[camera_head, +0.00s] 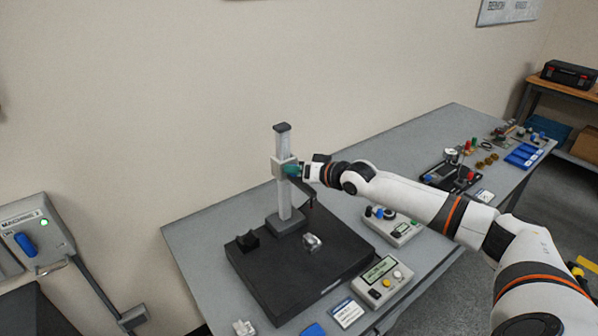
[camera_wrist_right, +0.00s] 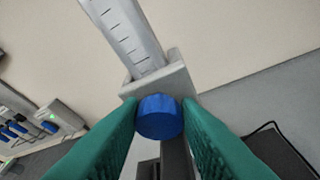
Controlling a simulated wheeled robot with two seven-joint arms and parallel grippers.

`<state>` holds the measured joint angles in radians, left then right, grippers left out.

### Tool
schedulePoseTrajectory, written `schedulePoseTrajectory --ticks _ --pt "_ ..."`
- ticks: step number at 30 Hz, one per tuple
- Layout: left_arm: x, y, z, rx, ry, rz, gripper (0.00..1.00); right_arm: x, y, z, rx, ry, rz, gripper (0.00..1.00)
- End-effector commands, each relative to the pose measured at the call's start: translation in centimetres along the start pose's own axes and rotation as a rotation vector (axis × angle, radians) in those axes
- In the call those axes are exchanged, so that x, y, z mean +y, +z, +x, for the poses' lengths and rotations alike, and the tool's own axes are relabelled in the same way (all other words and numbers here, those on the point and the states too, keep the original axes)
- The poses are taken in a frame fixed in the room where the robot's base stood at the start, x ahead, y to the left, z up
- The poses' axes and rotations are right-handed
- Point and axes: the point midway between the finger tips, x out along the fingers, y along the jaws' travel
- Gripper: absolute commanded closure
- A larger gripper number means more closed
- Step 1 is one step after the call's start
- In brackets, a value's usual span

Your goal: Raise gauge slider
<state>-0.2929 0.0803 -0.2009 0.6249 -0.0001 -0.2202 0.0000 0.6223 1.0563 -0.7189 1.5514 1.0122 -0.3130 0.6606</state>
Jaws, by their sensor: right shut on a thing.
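The height gauge has an upright grey column (camera_head: 283,185) standing at the back of a black plate. Its slider (camera_head: 281,167) sits around the column, in the upper half. In the right wrist view the slider (camera_wrist_right: 172,80) shows as a light grey block below the marked scale (camera_wrist_right: 127,35), with a blue knob (camera_wrist_right: 159,117) on its front. My right gripper (camera_head: 293,171) is at the slider; its green fingers (camera_wrist_right: 160,130) are shut on the blue knob, one on each side. A dark arm with a red-tipped probe (camera_head: 310,208) hangs from the slider above the plate. My left gripper is not in view.
The black plate (camera_head: 262,284) carries a small metal block (camera_head: 312,243) and a black V-shaped block (camera_head: 248,240). A readout box (camera_head: 383,281) and a grey control box (camera_head: 392,226) stand to the right. A wall panel (camera_head: 38,238) is at left.

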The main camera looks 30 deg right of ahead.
Motion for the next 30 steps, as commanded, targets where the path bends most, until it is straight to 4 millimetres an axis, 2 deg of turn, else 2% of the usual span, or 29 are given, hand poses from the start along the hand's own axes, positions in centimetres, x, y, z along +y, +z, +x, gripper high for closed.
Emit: schedulePoseTrajectory --ticks 1,2,5,13,17,20,30 --pt "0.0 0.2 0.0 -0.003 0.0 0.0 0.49 0.1 -0.3 0.1 0.006 0.002 0.006 1.0" --pt "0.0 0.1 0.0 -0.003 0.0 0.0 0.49 0.1 -0.3 0.1 0.006 0.002 0.007 0.65" --pt "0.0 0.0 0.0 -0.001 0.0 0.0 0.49 0.1 -0.3 0.1 0.006 0.001 0.005 0.49" --pt "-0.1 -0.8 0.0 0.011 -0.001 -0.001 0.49 -0.1 -0.2 0.0 0.004 -0.001 0.003 0.49" --pt "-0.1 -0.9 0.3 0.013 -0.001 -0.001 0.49 -0.2 -0.3 -0.8 0.003 -0.003 0.0 0.49" --pt "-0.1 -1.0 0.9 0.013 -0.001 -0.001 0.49 -0.3 -0.5 -2.3 0.005 -0.003 -0.001 0.49" --pt "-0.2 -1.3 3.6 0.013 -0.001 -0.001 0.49 -0.1 -0.7 -9.2 0.012 -0.003 -0.007 0.49"
